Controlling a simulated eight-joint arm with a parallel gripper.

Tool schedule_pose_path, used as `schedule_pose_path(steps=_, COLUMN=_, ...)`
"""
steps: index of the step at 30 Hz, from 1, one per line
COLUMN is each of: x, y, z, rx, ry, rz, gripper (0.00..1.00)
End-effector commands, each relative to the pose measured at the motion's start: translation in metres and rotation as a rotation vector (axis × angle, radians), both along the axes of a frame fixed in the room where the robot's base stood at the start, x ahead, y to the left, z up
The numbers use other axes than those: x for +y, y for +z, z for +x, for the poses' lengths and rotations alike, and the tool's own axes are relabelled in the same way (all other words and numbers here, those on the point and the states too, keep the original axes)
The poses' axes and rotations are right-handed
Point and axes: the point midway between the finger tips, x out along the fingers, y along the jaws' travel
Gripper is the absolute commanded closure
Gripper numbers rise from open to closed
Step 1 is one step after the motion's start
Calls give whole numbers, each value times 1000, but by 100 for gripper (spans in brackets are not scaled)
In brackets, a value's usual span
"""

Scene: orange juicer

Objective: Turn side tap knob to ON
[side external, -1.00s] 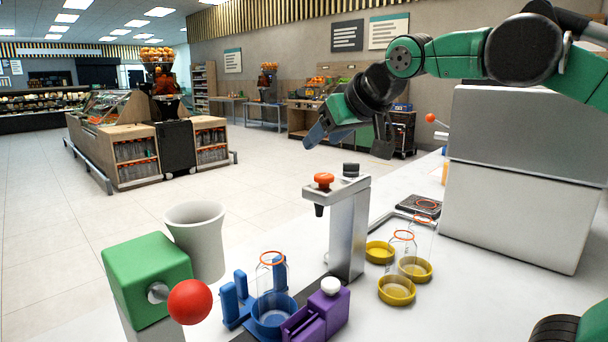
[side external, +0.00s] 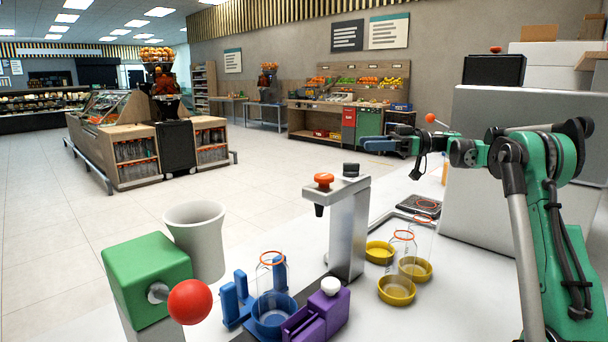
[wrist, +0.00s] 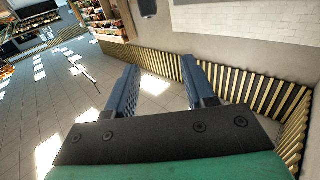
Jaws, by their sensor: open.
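A grey metal tap column (side external: 348,230) stands on the white counter in the side view. It has an orange knob (side external: 324,179) on top of its arm, over a dark nozzle, and a black knob (side external: 351,170) at its upper end. No ON marking is readable, and I cannot tell which knob is the side tap knob. My gripper (side external: 378,145) is up behind the tap and to its right, apart from it, with blue fingers pointing left.
A green box (side external: 145,275) with a red ball knob (side external: 189,302) stands front left, beside a white cup (side external: 200,240). A bottle (side external: 272,285) stands in a blue holder by a purple block (side external: 318,315). Glass bottles in yellow rings (side external: 397,291) stand right of the tap.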

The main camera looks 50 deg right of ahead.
Motion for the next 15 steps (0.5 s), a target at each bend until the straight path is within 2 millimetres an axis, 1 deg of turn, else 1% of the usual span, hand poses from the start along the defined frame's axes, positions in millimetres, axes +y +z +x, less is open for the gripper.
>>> schedule_pose_path(steps=1, x=2, y=-13, z=3, rx=-9, ry=-2, rz=-1, gripper=51)
schedule_pose_path(steps=3, x=3, y=-27, z=3, rx=-12, ry=-3, rz=-1, gripper=51)
schedule_pose_path(steps=6, x=4, y=-39, z=4, rx=-13, ry=-3, rz=-1, gripper=51)
schedule_pose_path(steps=10, x=12, y=-43, z=12, rx=-16, ry=-1, rz=-1, gripper=51)
schedule_pose_path(steps=15, x=30, y=-42, z=29, rx=-17, ry=0, rz=-1, gripper=51)
